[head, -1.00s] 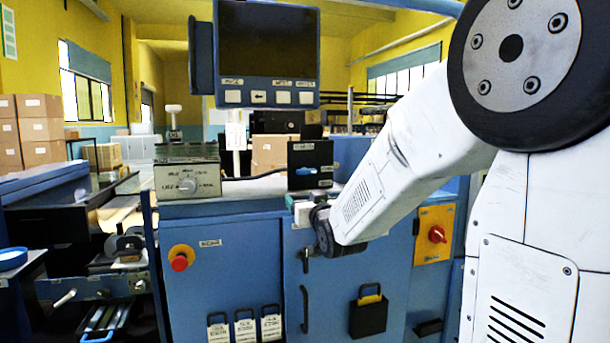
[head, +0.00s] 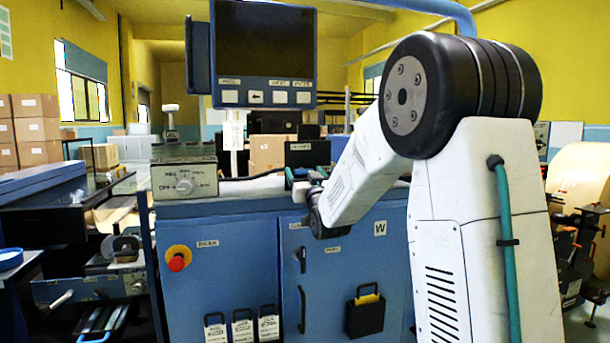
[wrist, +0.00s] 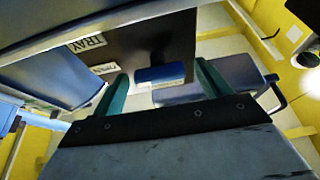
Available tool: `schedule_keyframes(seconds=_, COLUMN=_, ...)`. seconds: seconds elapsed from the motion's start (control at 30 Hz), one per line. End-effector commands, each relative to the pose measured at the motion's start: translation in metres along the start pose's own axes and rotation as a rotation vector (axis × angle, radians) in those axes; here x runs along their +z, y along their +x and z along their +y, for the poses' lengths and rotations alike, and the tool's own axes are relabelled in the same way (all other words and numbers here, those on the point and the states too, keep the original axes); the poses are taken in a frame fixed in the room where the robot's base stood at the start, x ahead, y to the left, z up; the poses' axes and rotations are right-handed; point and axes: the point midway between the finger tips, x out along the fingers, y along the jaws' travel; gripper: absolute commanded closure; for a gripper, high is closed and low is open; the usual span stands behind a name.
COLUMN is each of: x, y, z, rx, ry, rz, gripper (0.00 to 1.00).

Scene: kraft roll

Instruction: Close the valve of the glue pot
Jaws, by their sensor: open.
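I cannot make out a glue pot or a valve for certain. A black box (head: 308,152) with a pale label stands on the blue cabinet's top in the head view. My gripper (head: 297,177) is at its lower front, mostly hidden by my wrist. In the wrist view the two teal fingers of my gripper (wrist: 161,76) are apart. A blue piece (wrist: 160,74) on a dark labelled surface (wrist: 150,42) shows between the fingertips. Nothing is visibly gripped, and I cannot tell whether the fingers touch the blue piece.
The blue cabinet (head: 235,270) fills the front. On it are a grey dial box (head: 185,180), a red button (head: 177,263) and a black pocket (head: 366,314). A screen (head: 266,45) hangs above. A beige roll (head: 583,175) stands at the right.

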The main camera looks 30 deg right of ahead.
Motion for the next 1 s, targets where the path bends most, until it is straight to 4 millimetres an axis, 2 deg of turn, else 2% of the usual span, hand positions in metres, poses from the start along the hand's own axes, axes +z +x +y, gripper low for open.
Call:
schedule_keyframes(seconds=0.2, x=-0.0001, y=0.0005, z=-0.0001, rx=0.000, ry=0.000, rz=0.000, gripper=0.24)
schedule_keyframes(seconds=0.23, x=-0.0001, y=0.0005, z=-0.0001, rx=0.000, ry=0.000, rz=0.000, gripper=0.29)
schedule_keyframes(seconds=0.37, x=-0.0002, y=0.0004, z=-0.0001, rx=0.000, ry=0.000, rz=0.000, gripper=0.65)
schedule_keyframes(seconds=0.4, x=-0.0002, y=0.0004, z=-0.0001, rx=0.000, ry=0.000, rz=0.000, gripper=0.68)
schedule_keyframes(seconds=0.77, x=-0.0003, y=0.0002, z=0.0002, rx=-0.018, ry=-0.043, rz=0.000, gripper=0.68)
schedule_keyframes(seconds=1.0, x=-0.0003, y=0.0002, z=0.0012, rx=-0.074, ry=-0.179, rz=0.000, gripper=0.68)
